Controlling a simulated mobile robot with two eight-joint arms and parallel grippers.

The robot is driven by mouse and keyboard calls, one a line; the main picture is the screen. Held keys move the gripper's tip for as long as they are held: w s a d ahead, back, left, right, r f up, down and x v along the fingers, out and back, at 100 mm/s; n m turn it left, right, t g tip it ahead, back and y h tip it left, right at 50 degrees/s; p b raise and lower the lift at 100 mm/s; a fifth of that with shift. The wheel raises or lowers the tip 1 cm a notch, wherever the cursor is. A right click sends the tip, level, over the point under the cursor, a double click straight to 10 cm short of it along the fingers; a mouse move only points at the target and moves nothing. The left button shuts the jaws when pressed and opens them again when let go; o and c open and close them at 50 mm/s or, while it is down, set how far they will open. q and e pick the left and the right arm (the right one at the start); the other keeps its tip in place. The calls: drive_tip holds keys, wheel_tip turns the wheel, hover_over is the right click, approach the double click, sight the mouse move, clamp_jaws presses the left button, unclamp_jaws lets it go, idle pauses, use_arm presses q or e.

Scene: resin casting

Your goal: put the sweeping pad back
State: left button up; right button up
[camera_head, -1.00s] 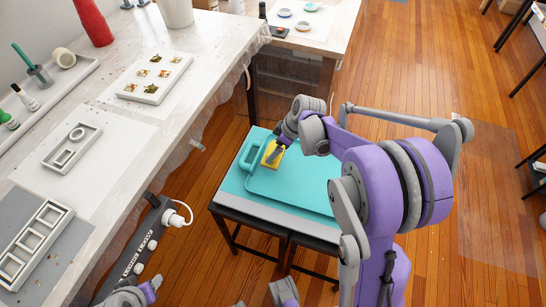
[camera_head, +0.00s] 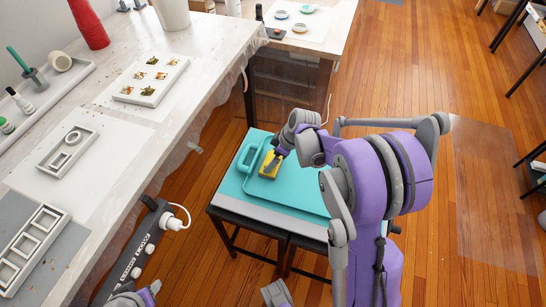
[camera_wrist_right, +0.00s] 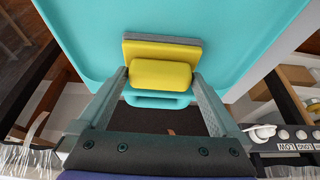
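The sweeping pad (camera_head: 269,170), a yellow block with a grey base, lies on the teal dustpan-like tray (camera_head: 300,185), just right of its looped handle (camera_head: 251,157). My right gripper (camera_head: 273,160) reaches down over the pad. In the right wrist view, the pad's yellow grip (camera_wrist_right: 161,74) sits between the two fingers of the right gripper (camera_wrist_right: 160,78).
The tray rests on a dark-legged low stand (camera_head: 262,222). The long workbench (camera_head: 150,115) on the left holds white moulds (camera_head: 151,80) and a red cone (camera_head: 88,24). Wooden floor is open to the right.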

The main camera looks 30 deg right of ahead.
drive_tip(key=shift+r, duration=0.2)
drive_tip(key=p+v, duration=0.2)
drive_tip(key=v, duration=0.9)
drive_tip(key=s+a+m+h, duration=0.1)
drive_tip(key=s+a+m, duration=0.3)
drive_tip(key=s, duration=0.5)
drive_tip(key=s+a+m+t+h, duration=0.1)
drive_tip(key=s+a+m, duration=0.3)
drive_tip(key=s+a, duration=0.5)
drive_tip(key=shift+s+a+r+t+h, duration=0.2)
drive_tip(key=shift+s+t+h, duration=0.1)
drive_tip(key=shift+s+h, duration=0.3)
